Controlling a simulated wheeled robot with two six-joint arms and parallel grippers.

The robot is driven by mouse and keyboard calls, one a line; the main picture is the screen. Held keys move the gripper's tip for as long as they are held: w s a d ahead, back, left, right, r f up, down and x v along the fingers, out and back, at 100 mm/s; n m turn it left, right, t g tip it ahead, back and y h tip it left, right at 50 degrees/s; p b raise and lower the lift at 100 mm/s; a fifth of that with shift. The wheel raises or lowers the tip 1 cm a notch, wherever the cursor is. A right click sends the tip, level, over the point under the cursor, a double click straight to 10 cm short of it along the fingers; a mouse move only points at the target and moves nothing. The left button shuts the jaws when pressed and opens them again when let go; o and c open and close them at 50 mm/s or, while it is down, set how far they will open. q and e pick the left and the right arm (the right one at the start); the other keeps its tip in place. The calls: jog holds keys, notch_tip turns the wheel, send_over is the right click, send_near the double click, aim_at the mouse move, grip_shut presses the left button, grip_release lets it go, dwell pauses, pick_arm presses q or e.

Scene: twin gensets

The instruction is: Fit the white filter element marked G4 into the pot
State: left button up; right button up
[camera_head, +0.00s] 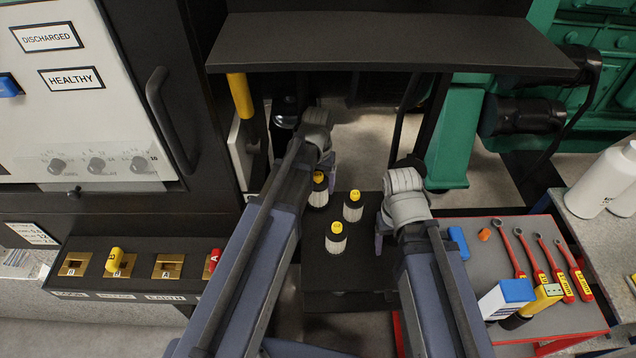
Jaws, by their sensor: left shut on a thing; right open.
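Three white filter elements with yellow caps and dark bands show at a small dark stand (370,270): a rear-left one (319,197), a right one (353,212) and a front one (336,243). Their cap marks are too small to read, so I cannot tell which is G4. My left gripper (324,168) is shut at the rear-left element, apparently on its cap; my wrist and arm partly hide the grip. My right gripper (384,232) is open and empty, right of the elements. A dark cylinder (286,108) stands behind my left wrist; I cannot tell whether it is the pot.
A dark shelf (390,45) overhangs the work area, with a yellow cylinder (240,96) below its left end. White bottles (595,182) stand beyond. A switch panel (140,270) lies at left.

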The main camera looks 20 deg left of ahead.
aim_at(318, 175)
pick_arm(q)
jog(key=shift+r, duration=0.5)
pick_arm(e)
jog(key=shift+r, duration=0.5)
pick_arm(q)
notch_tip(318, 175, up, 5)
jog(key=p, duration=0.5)
jog(key=shift+f, duration=0.1)
pick_arm(e)
notch_tip(318, 175, up, 5)
jog(key=shift+f, duration=0.1)
